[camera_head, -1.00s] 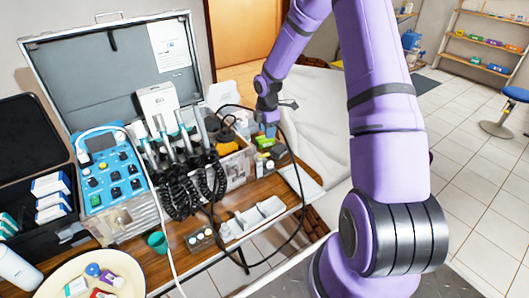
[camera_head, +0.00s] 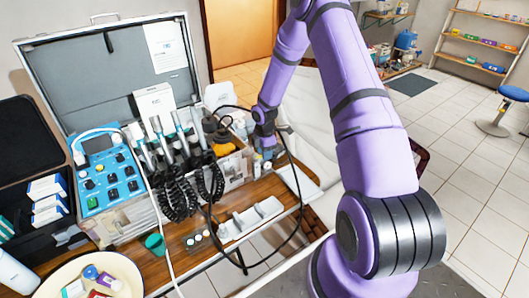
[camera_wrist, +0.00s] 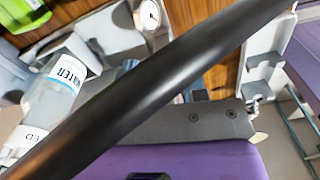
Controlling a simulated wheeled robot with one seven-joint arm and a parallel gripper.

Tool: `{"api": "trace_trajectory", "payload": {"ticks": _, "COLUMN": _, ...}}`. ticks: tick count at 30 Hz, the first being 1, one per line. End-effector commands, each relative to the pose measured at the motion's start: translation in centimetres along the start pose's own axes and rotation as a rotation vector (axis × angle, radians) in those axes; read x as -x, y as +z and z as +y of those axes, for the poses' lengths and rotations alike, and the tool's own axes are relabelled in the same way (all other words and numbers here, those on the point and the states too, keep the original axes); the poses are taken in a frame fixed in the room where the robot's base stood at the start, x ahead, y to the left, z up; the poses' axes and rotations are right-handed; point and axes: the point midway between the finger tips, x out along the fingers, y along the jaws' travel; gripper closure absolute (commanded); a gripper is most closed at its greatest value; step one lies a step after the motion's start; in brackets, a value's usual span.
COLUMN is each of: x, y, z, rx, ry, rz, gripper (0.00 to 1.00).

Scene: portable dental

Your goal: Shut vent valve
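I cannot make out the vent valve with certainty in either view. My gripper (camera_head: 266,155) is low at the right end of the dental unit (camera_head: 236,166), beside small items on the wooden table. Its fingers are mostly hidden in the head view, and I cannot tell whether it is open or shut. In the wrist view, a clear bottle labelled WATER (camera_wrist: 56,92) lies at the left of the picture and a round white gauge (camera_wrist: 147,14) is at the top. A thick black hose (camera_wrist: 165,80) crosses close to the lens and hides much behind it.
The black hose (camera_head: 303,195) loops around my gripper's side of the table. Coiled handpiece cords (camera_head: 180,195) hang in front of the unit. A blue control box (camera_head: 108,183) and an open case (camera_head: 105,75) stand left. A white holder (camera_head: 250,218) lies in front.

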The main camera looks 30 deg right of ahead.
Motion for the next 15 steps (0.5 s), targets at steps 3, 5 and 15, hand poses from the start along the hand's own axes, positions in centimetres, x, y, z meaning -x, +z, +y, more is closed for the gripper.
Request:
{"api": "trace_trajectory", "payload": {"ticks": 3, "x": 0.02, "y": 0.0, "z": 0.0, "rx": 0.0, "ry": 0.0, "rz": 0.0, "gripper": 0.68}}
{"api": "trace_trajectory", "payload": {"ticks": 5, "x": 0.02, "y": 0.0, "z": 0.0, "rx": 0.0, "ry": 0.0, "rz": 0.0, "gripper": 0.81}}
{"api": "trace_trajectory", "payload": {"ticks": 15, "x": 0.03, "y": 0.0, "z": -0.03, "rx": -0.008, "ry": 0.0, "rz": 0.0, "gripper": 1.0}}
